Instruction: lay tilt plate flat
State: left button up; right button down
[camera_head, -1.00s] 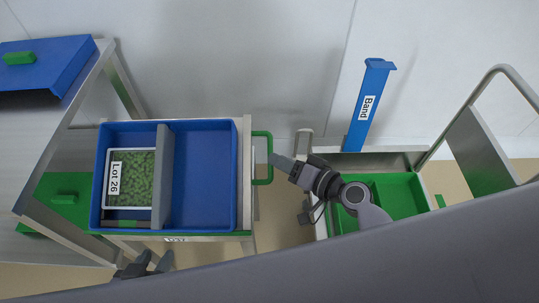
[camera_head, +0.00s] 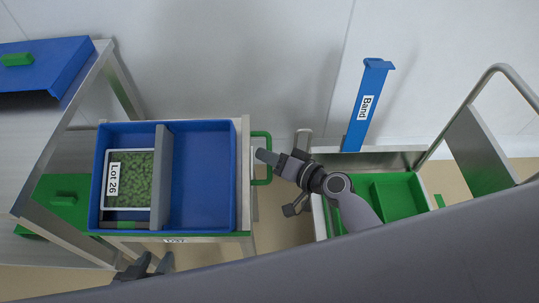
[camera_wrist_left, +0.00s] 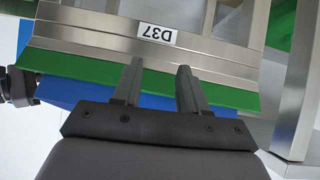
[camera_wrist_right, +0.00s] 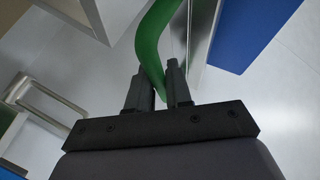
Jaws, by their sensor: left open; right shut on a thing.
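The tilt plate with a green front edge (camera_wrist_left: 85,68) is at the left of the head view, under a blue tray (camera_head: 205,222). A green handle (camera_head: 269,141) stands out from its right side. My right gripper (camera_head: 262,156) is shut on this handle; the right wrist view shows the green bar (camera_wrist_right: 155,45) running down between the fingers. My left gripper (camera_head: 145,262) is open and empty below the tray's near side. In the left wrist view its fingers (camera_wrist_left: 158,68) point at the green edge, under the label D37 (camera_wrist_left: 158,36). I cannot tell if they touch it.
A tub of green pieces marked Lot 26 (camera_head: 129,181) sits in the tray's left part, beside a grey divider (camera_head: 162,175). A steel table (camera_head: 30,120) stands at left. A green bin (camera_head: 400,195) and a blue Band post (camera_head: 368,100) are at right.

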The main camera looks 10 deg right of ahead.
jog(key=shift+w+d+f, duration=0.1)
jog(key=shift+w+f, duration=0.1)
jog(key=shift+f, duration=0.1)
jog(key=shift+w+d+f+m+g+h+p, duration=0.1)
jog(key=shift+w+f+m+g, duration=0.1)
jog(key=shift+f+m+g, duration=0.6)
jog(key=shift+w+a+f+m+g+h+p, duration=0.15)
jog(key=shift+f+g, duration=0.25)
jog(key=shift+f, duration=0.85)
jog(key=shift+w+d+f+m+g+h+p, duration=0.15)
jog(key=shift+w+f+m+g, duration=0.15)
jog(key=shift+f+g, duration=0.55)
jog(key=shift+f+t, duration=0.25)
jog(key=c, duration=1.4)
grip_release()
